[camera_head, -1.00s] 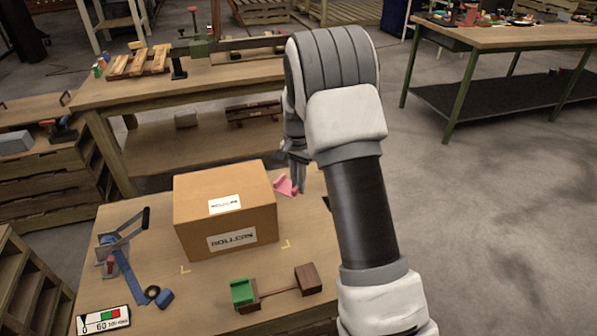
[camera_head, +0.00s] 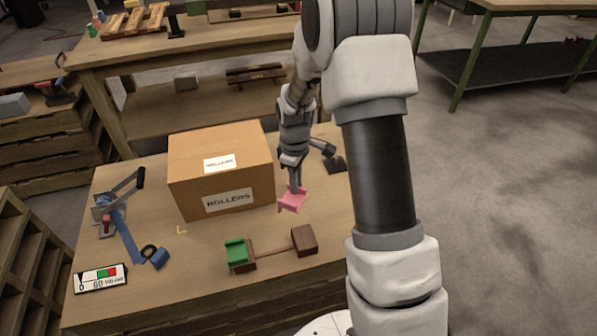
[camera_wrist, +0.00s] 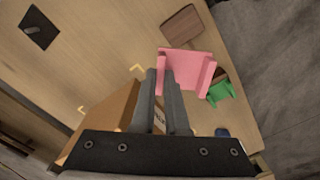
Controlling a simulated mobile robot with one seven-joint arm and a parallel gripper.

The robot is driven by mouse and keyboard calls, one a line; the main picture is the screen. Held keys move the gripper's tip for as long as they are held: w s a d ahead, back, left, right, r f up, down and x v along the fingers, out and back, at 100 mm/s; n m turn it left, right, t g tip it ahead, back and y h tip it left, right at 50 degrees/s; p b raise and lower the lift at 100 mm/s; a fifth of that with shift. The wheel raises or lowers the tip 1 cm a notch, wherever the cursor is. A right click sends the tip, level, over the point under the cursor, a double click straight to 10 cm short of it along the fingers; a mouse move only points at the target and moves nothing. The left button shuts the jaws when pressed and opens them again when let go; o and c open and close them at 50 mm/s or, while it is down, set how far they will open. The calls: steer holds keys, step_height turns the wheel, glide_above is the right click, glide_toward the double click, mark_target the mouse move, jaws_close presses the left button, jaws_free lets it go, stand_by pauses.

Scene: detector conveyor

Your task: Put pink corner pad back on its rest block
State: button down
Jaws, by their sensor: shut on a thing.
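The pink corner pad (camera_head: 292,200) is held at the tips of my gripper (camera_head: 295,188), just right of the cardboard box and above the table. In the wrist view the pink pad (camera_wrist: 188,70) sits between and beyond the gripper fingers (camera_wrist: 168,75). The brown rest block (camera_head: 304,241) at the right end of the wooden stand is bare on top. The green corner pad (camera_head: 236,251) sits on the block at the stand's left end. In the wrist view the bare block (camera_wrist: 181,27) and the green pad (camera_wrist: 221,91) lie on either side of the pink pad.
The cardboard box (camera_head: 220,172) stands left of my gripper. A dark stand (camera_head: 333,160) is behind my gripper. The table between box and wooden stand is clear.

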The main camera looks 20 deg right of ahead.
mark_target(296, 201)
steer(key=n, duration=0.1)
steer(key=s+f+n, duration=0.1)
steer(key=n, duration=0.1)
steer(key=s+f+n, duration=0.1)
steer(key=n, duration=0.1)
steer(key=shift+a+b, duration=0.35)
steer(key=shift+s+a+f+n, duration=0.2)
steer(key=shift+s+n, duration=0.15)
steer(key=shift+n, duration=0.45)
steer(key=shift+s+a+f+n, duration=0.1)
steer(key=shift+s+f+n, duration=0.2)
steer(key=shift+n, duration=0.5)
steer(key=shift+d+r, duration=0.1)
steer(key=shift+f+b, duration=1.9)
steer(key=shift+f, duration=0.8)
steer(key=shift+f+b, duration=1.5)
steer(key=shift+f, duration=0.8)
steer(key=c, duration=0.8)
jaws_free()
steer(key=shift+c, duration=0.2)
